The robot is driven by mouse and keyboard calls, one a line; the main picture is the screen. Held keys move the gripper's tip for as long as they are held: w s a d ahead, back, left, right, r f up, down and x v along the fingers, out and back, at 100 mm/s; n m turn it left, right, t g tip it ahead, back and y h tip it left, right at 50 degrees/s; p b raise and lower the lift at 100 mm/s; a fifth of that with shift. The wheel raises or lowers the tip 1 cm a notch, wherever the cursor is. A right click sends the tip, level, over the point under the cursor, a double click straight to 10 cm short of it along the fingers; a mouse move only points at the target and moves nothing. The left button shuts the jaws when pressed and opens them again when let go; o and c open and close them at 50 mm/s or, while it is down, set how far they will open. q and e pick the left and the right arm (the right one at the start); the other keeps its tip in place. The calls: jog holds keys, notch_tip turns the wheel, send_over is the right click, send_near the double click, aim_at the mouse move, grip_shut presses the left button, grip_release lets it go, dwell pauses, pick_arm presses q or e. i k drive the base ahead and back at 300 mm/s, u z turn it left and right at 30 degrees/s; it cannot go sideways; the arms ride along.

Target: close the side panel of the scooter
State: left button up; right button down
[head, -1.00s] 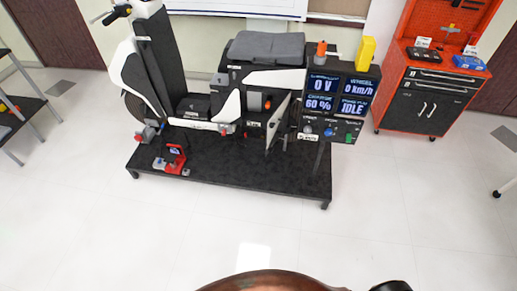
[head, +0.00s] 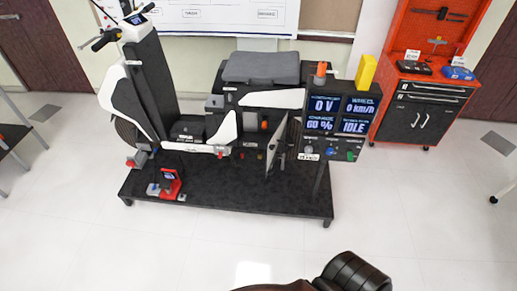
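The scooter (head: 140,100) stands upright on a low black platform (head: 230,200), with its handlebar at the left. Its side panel (head: 275,150) is a light, thin plate below the seat, just left of the display unit. The panel stands swung open, sticking out toward me and seen almost edge-on. Left of it the side bay (head: 250,138) is uncovered and shows dark inner parts.
A display unit (head: 340,113) with a yellow block (head: 366,72) on top stands close right of the panel. A small red fixture (head: 171,184) sits on the platform's left. A red tool cabinet (head: 424,92) is at the right.

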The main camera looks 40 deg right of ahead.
aim_at(278, 138)
jog(key=i, duration=0.7)
jog(key=z, duration=0.75)
jog(key=i, duration=0.45)
jog(key=z, duration=0.5)
